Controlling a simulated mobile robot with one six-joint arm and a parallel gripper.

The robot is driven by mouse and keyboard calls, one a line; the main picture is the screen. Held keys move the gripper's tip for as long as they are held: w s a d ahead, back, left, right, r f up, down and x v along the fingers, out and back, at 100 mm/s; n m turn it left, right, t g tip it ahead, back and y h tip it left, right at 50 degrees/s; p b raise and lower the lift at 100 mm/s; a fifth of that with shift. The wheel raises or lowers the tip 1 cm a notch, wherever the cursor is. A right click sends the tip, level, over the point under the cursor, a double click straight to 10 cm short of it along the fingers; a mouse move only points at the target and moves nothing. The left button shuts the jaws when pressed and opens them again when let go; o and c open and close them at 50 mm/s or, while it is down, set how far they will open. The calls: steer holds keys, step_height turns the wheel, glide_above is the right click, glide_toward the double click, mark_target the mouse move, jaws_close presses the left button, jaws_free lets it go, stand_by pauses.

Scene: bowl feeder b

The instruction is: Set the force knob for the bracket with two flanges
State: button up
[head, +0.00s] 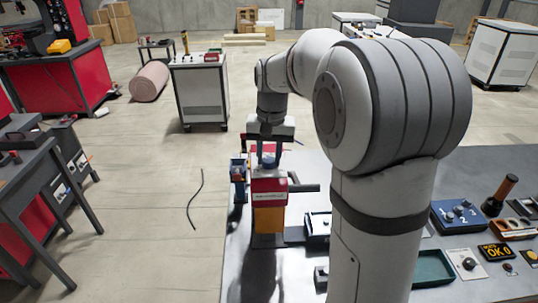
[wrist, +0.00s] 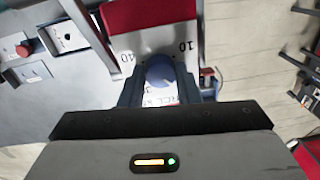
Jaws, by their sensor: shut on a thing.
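In the head view my gripper (head: 269,148) points down onto the top of a red and yellow unit (head: 268,197) at the bench's left end. The knob's pointer is not clear. I cannot make out a bracket with two flanges.
A small blue holder (head: 238,170) stands just left of the unit. My arm hides the middle of the bench.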

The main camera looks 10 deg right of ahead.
mark_target(270, 159)
steer(key=o, duration=1)
steer(key=shift+c, duration=0.2)
steer(key=shift+r, duration=0.1)
step_height(270, 159, up, 8)
steer(key=shift+d+f, duration=0.15)
steer(key=shift+f, duration=0.05)
